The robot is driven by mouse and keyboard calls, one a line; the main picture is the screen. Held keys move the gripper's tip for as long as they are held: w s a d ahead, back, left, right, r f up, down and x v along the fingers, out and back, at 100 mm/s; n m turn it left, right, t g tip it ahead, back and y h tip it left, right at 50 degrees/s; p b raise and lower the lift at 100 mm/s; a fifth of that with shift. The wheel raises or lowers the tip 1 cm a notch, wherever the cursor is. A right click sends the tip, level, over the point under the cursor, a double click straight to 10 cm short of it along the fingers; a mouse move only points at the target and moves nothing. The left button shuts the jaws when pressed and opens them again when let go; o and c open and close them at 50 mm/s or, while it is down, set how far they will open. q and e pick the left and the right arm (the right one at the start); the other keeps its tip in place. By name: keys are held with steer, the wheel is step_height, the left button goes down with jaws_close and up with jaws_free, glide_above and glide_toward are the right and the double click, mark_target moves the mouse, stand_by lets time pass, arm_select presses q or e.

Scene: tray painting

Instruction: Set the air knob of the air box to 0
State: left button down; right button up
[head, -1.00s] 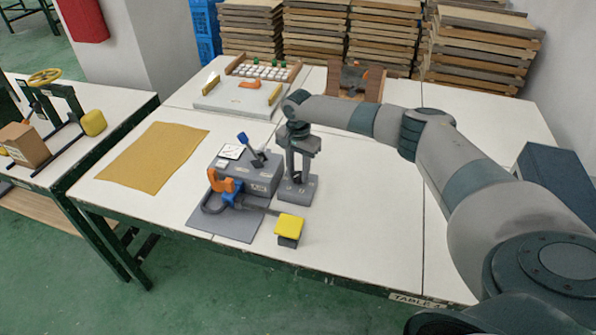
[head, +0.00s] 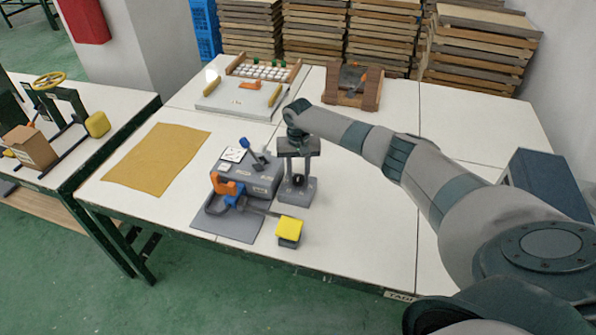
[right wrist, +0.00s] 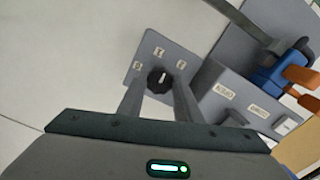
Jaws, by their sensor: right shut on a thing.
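The air box (head: 300,197) is a small grey box right of a larger grey unit. Its black round air knob (right wrist: 159,80) is on the face seen in the right wrist view, with small labels around it that are too small to read surely. The knob's white mark points up, towards the middle label. My right gripper (head: 297,178) is over the air box, its two fingers on either side of the knob and shut on it. The knob also shows dark between the fingers in the head view. My left gripper is not in view.
Close left of the air box stands the grey unit (head: 262,181) with a blue lever, an orange clamp and labels. A yellow-topped block (head: 290,228) is in front. A yellow cloth (head: 157,158) lies left. The table (head: 365,225) is clear to the right.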

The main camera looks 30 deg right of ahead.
steer(key=n, duration=0.4)
steer(key=shift+n+p, duration=0.3)
steer(key=shift+p, duration=0.1)
steer(key=n, duration=0.3)
steer(key=shift+d+n, duration=0.15)
steer(key=shift+n, duration=0.25)
steer(key=n, duration=0.4)
steer(key=shift+d, duration=0.1)
steer(key=n, duration=0.4)
steer(key=shift+w+n, duration=0.15)
steer(key=shift+n, duration=0.15)
steer(key=shift+r, duration=0.1)
steer(key=o, duration=1)
steer(key=shift+o, duration=0.2)
steer(key=shift+b, duration=0.3)
